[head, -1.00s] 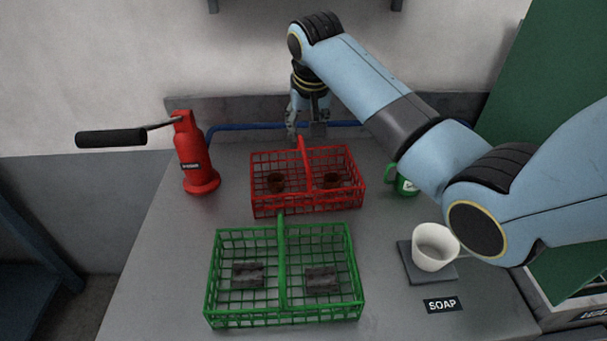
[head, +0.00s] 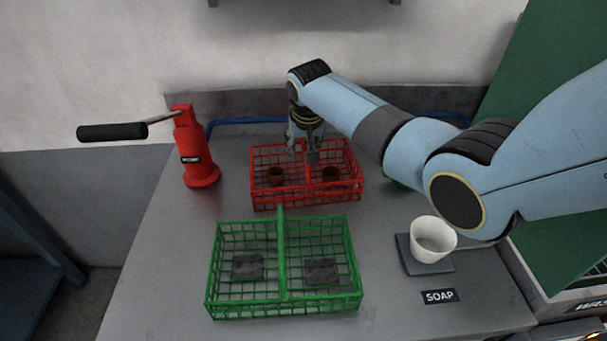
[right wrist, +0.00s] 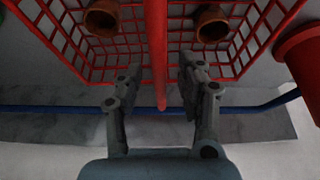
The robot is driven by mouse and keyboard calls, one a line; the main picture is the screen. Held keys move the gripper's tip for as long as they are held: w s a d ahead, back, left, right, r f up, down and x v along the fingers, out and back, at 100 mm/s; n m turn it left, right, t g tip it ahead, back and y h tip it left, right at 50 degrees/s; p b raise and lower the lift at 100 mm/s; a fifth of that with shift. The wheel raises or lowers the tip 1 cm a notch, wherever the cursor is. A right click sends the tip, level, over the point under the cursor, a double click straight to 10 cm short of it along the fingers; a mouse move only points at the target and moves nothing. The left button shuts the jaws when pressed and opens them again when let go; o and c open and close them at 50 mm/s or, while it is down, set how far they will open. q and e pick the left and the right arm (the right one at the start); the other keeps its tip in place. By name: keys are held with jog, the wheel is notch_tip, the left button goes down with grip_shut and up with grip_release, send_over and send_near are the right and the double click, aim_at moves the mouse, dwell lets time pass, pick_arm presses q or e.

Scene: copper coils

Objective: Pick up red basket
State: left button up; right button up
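The red basket (head: 262,198) is a wire basket with a central handle, standing on the grey table behind the green basket. Two small copper-brown parts lie in it, one on each side of the handle. My right gripper (head: 302,158) is over the red basket at its handle, pointing down. In the right wrist view the gripper (right wrist: 158,82) is open, its fingers on either side of the red handle (right wrist: 156,50) with gaps between. The wrist view also shows the basket's mesh (right wrist: 75,35). My left gripper is not in view.
The green basket (head: 212,283) with two dark blocks stands in front. A red bottle jack (head: 196,158) with a black-gripped lever is at the left. A white cup (head: 433,236) sits on a dark pad at the right, by a SOAP label (head: 439,296). A blue pipe runs along the back.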

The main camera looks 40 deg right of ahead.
jog(key=shift+f, duration=0.25)
dwell(0.4)
grip_shut()
dwell(0.5)
